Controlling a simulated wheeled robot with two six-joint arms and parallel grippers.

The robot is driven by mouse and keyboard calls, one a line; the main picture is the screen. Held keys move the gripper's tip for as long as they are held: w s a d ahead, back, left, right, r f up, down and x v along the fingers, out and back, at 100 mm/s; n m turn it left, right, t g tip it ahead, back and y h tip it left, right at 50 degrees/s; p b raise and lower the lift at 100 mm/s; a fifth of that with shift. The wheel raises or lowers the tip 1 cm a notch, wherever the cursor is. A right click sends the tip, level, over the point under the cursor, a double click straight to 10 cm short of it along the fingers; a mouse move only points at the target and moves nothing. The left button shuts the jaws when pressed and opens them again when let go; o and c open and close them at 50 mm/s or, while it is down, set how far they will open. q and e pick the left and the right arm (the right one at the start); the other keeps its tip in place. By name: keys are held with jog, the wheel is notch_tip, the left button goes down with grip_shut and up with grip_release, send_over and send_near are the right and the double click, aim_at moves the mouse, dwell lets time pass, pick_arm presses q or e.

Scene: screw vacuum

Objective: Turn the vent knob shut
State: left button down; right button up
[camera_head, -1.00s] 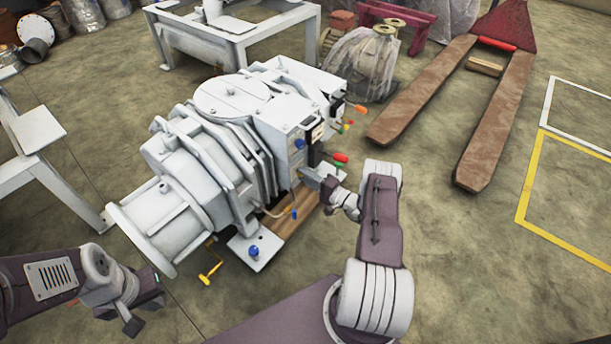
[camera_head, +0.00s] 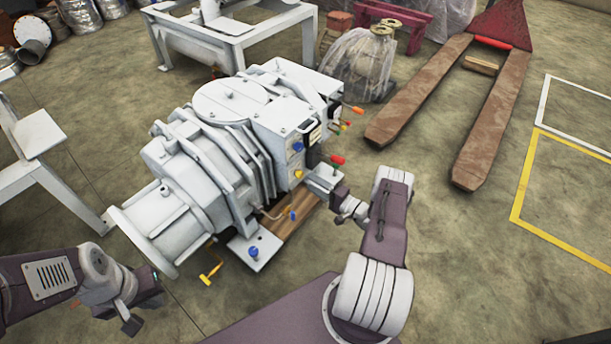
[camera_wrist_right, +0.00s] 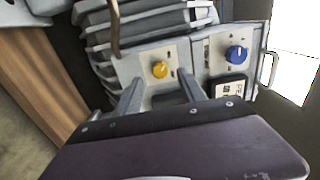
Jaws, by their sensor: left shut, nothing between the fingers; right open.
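The white vacuum machine (camera_head: 195,150) stands in the middle of the head view. Its front panel carries a blue knob (camera_head: 298,147) above a yellow knob (camera_head: 297,174). In the right wrist view the yellow knob (camera_wrist_right: 160,70) sits on a pale plate ahead of the fingers, and the blue knob (camera_wrist_right: 237,54) is to its right. I cannot tell which is the vent knob. My right gripper (camera_head: 316,181) is open and empty, facing the panel; its fingers (camera_wrist_right: 162,95) flank the yellow knob in the picture, apart from it. My left gripper (camera_head: 133,325) is shut and empty at lower left.
A pallet jack (camera_head: 490,120) stands at right. The floor at lower right is clear.

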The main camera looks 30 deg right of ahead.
pick_arm(q)
jog(key=shift+r+p, duration=0.4)
jog(key=shift+r, duration=0.45)
pick_arm(e)
jog(key=v, duration=0.4)
jog(key=shift+s, duration=0.1)
